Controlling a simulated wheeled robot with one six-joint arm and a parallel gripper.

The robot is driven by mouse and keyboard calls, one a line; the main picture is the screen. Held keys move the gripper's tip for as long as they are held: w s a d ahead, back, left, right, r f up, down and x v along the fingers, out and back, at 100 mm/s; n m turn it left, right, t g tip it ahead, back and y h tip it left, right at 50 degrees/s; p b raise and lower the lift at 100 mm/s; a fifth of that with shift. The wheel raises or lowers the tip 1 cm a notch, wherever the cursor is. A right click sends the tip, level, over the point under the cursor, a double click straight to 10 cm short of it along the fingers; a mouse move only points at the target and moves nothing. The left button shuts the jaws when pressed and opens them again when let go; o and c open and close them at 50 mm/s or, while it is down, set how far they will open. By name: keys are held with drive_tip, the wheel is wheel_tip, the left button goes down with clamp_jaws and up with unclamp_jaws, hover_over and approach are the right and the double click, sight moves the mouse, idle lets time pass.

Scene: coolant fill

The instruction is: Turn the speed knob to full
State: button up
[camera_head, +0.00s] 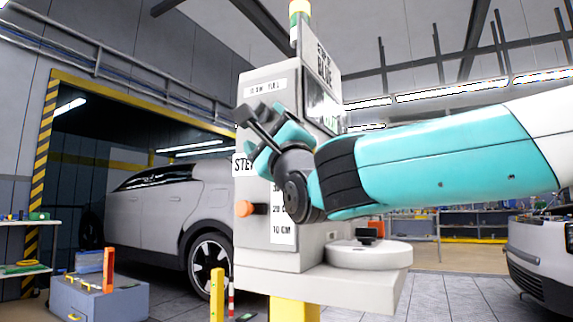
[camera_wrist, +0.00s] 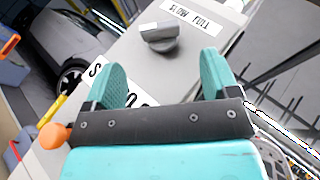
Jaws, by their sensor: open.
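The grey speed knob (camera_wrist: 158,38) with its raised grip bar shows in the wrist view, beside a white label (camera_wrist: 190,20) that is upside down there. In the head view that label (camera_head: 266,87) is near the top of the machine's panel, and the knob is hard to separate from the dark gripper parts. My gripper (camera_wrist: 163,78) is open, its two teal fingers apart with nothing between them. The knob lies beyond the fingertips, roughly in line with the gap, and looks apart from them. My gripper (camera_head: 270,136) is in front of the panel in the head view.
An orange button (camera_head: 244,208) sticks out lower on the grey machine (camera_head: 258,258). A round white part with a black cap (camera_head: 368,238) is on its ledge. A silver car (camera_head: 165,210) stands behind, and a grey box with tools (camera_head: 98,300) is at lower left.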

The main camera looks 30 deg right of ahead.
drive_tip(key=b+v, duration=0.2)
drive_tip(key=v, duration=0.7)
drive_tip(key=shift+b, duration=0.4)
drive_tip(key=shift+f, duration=0.1)
